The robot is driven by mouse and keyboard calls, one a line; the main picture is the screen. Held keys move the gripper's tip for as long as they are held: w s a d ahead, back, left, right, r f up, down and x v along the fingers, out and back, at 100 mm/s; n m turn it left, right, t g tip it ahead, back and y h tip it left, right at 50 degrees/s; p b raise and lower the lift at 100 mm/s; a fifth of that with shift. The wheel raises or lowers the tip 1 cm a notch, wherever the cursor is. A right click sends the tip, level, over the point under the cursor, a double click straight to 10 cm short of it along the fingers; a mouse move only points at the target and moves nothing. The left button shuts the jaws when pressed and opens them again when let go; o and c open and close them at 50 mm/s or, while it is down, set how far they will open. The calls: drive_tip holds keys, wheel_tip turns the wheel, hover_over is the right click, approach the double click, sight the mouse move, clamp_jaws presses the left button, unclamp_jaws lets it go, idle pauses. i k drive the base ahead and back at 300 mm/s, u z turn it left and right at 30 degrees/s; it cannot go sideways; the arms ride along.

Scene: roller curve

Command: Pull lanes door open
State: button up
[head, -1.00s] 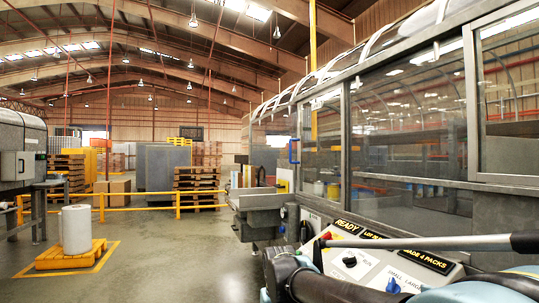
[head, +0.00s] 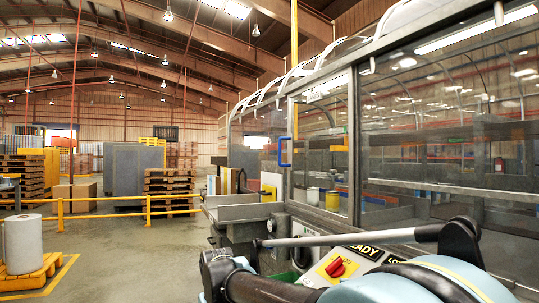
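A framed, clear-paned door panel (head: 320,160) stands in the side of the long glazed machine enclosure. A blue upright handle (head: 284,152) sits at the panel's left edge. The panel appears closed, and grey shelving and small containers show through the glazing. Parts of my own arm fill the lower right of the head view and cover some of the machine's front. My gripper cannot be made out, so its distance from the handle cannot be told.
A sloped control panel with a red knob (head: 335,267) and a READY label lies below the enclosure, partly behind my arm. A grey metal ledge (head: 240,212) projects left of the door. Yellow railing (head: 110,201) stands at left. Grey floor (head: 150,245) between is open.

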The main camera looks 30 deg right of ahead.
sight(315, 97)
drive_tip(key=z, duration=0.15)
drive_tip(key=i, duration=1.15)
drive_tip(key=z, duration=0.2)
